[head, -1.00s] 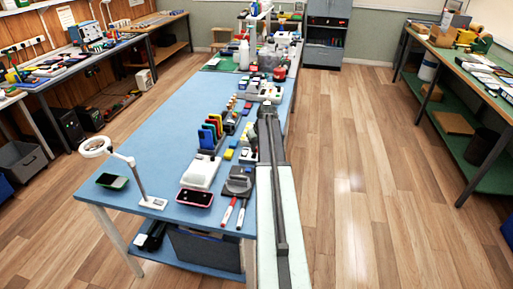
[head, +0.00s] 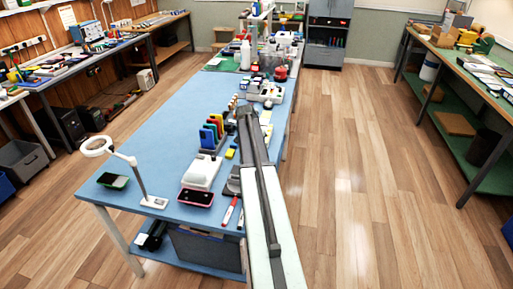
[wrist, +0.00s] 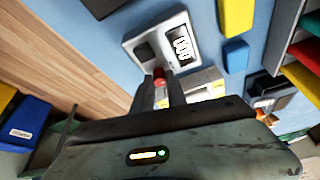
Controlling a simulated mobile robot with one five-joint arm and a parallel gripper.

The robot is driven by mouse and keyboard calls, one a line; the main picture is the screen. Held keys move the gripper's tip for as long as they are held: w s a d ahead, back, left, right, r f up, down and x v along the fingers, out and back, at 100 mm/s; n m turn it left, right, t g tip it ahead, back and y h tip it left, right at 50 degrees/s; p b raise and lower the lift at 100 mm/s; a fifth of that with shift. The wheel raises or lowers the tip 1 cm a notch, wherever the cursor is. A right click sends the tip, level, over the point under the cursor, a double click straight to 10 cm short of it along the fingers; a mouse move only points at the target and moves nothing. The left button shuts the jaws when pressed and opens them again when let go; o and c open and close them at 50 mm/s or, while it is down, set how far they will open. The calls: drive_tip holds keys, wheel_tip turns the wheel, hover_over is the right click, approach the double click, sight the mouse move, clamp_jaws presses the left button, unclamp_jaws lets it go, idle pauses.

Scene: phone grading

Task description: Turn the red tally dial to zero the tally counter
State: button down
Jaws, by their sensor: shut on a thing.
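In the wrist view the tally counter (wrist: 136,38) is a light grey box on the blue bench, with a dark square and a white display (wrist: 182,43). The display seems to show zeros, but the digits are small and tilted. The red tally dial (wrist: 158,73) sticks out at its near edge. My gripper (wrist: 160,82) is at the dial, its two dark fingers closed on it from either side. In the head view my arm covers the counter and the dial.
In the head view the blue bench (head: 140,150) carries a magnifier lamp (head: 133,160), a white box (head: 201,172) and a rack of coloured phones (head: 211,133). In the wrist view a yellow block (wrist: 236,17) and a blue block (wrist: 236,52) lie right of the counter.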

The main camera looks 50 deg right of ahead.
drive_tip(key=shift+d+m+g, duration=0.1)
drive_tip(key=shift+m+g, duration=0.3)
drive_tip(key=shift+m, duration=0.7)
drive_tip(key=c, duration=1.4)
unclamp_jaws()
drive_tip(key=shift+s, duration=0.1)
drive_tip(key=shift+o, duration=0.2)
drive_tip(key=p+v, duration=0.7)
drive_tip(key=v, duration=0.1)
